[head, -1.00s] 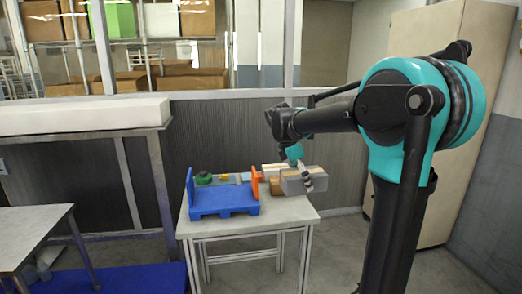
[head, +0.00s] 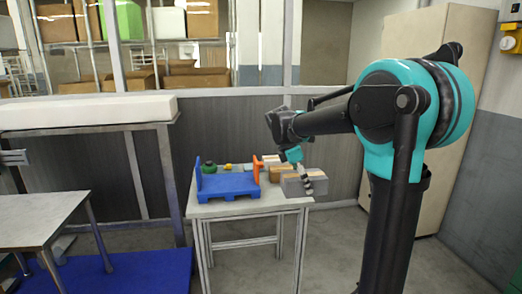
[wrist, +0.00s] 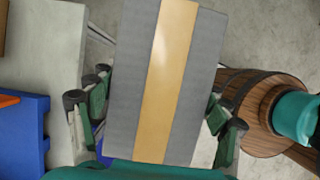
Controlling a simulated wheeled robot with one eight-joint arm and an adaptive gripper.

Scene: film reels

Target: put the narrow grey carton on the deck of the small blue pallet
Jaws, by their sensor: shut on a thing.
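The narrow grey carton (head: 293,187), with a tan tape strip along its top, is at the front right of the small table in the head view. It fills the middle of the wrist view (wrist: 122,70). My gripper (wrist: 157,118) is shut on it, with fingers along both long sides. The carton appears raised, with floor showing beyond it in the wrist view. The small blue pallet (head: 230,186) stands on the table to its left, with a blue end at left and an orange end (head: 257,168) at right. The pallet's visible deck looks empty.
The table top (head: 215,209) has a narrow free strip in front of the pallet. A brown carton (head: 274,174) and a pale one sit behind the held carton. A green item (head: 209,168) and a yellow item (head: 228,167) lie behind the pallet.

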